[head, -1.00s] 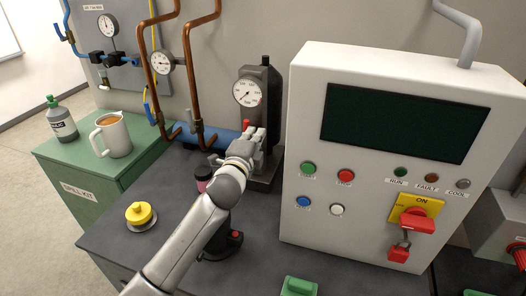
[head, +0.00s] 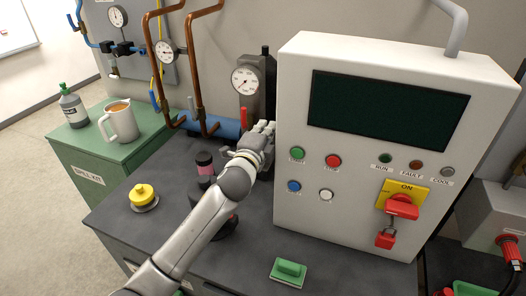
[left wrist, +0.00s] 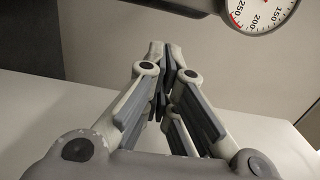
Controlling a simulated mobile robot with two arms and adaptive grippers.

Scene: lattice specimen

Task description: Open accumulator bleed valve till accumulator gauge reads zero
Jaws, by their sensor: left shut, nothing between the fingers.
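The accumulator gauge (head: 245,80) has a white dial on a dark grey unit against the wall; its needle is too small to read surely. Part of the dial, with red marks near 250, shows in the left wrist view (left wrist: 262,12), but no needle is visible there. A red upright handle (head: 243,117), apparently the bleed valve's, stands just below the gauge. My left gripper (head: 266,130) is right of the handle, close to the cabinet's left side, and seems apart from the handle. Its fingers are closed and empty in the left wrist view (left wrist: 163,50). My right gripper is out of view.
The white control cabinet (head: 360,222) stands close on the right. Copper pipes and a blue cylinder (head: 222,126) are left of the gauge.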

